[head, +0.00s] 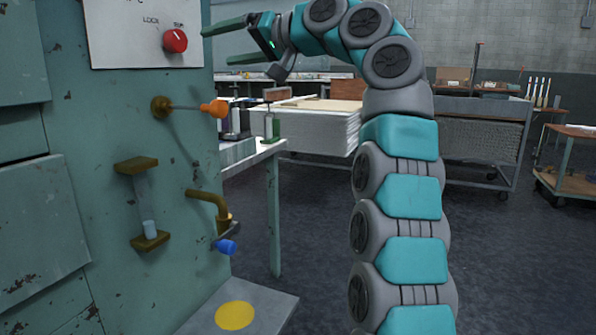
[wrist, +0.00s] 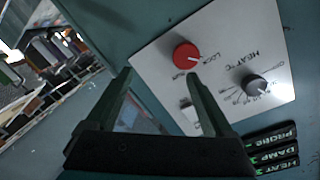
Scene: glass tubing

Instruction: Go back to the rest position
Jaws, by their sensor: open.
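My gripper (head: 216,45) is raised in the head view, its two fingers apart and pointing left toward the panel on the green cabinet. Nothing shows between the fingers. In the wrist view the gripper (wrist: 158,82) is also open and empty, with the white panel (wrist: 215,60) beyond the fingertips. A red knob (head: 175,41) sits on that panel, just left of the fingers in the head view. The red knob also shows in the wrist view (wrist: 186,55), above and between the fingertips. I cannot tell whether a fingertip touches the panel.
The green cabinet (head: 110,150) carries an orange-handled lever (head: 213,108), a brass pipe with a blue-handled tap (head: 228,247), and a ledge with a yellow disc (head: 235,316). A table (head: 255,155) stands behind. Floor (head: 510,265) at right is clear.

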